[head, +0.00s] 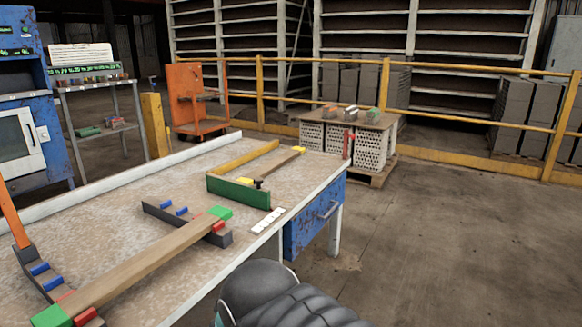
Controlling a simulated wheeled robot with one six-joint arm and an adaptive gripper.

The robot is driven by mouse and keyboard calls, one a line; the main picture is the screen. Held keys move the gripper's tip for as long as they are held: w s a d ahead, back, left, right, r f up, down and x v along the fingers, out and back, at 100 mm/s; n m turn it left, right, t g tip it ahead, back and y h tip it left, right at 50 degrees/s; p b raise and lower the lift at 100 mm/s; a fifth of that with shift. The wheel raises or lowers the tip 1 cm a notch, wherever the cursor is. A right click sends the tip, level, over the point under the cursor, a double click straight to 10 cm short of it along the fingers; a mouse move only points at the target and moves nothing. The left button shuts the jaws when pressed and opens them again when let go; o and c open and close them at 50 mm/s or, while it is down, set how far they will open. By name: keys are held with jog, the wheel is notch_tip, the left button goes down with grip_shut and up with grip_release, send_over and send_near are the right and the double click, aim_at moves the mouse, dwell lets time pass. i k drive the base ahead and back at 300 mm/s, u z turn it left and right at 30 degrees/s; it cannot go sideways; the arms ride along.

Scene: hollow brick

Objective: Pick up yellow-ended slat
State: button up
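The yellow-ended slat (278,164) is a light brown wooden strip lying on the far right part of the workbench. One yellow end points to the back right and the other to the front left. Its near end is by a green block wall (238,190) and a yellow rail (243,156), which form a corner. A small black piece sits by the slat's near end. My gripper does not show; only a dark rounded part of my arm is at the bottom centre, apart from the slat.
A longer green-ended slat (150,258) lies across dark grey supports (190,221) with blue and red pegs. A white strip (268,220) lies near the workbench's (190,172) right edge. Behind are a crate stack (371,150), orange cart (186,94) and yellow railing (450,121). The right floor is clear.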

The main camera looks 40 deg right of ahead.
aim_at(267, 169)
jog(key=z, duration=0.45)
jog(key=k, duration=0.55)
jog(key=z, duration=1.45)
jog(key=i, duration=2.35)
jog(key=u, duration=1.3)
jog(key=i, duration=0.65)
jog(key=u, duration=0.7)
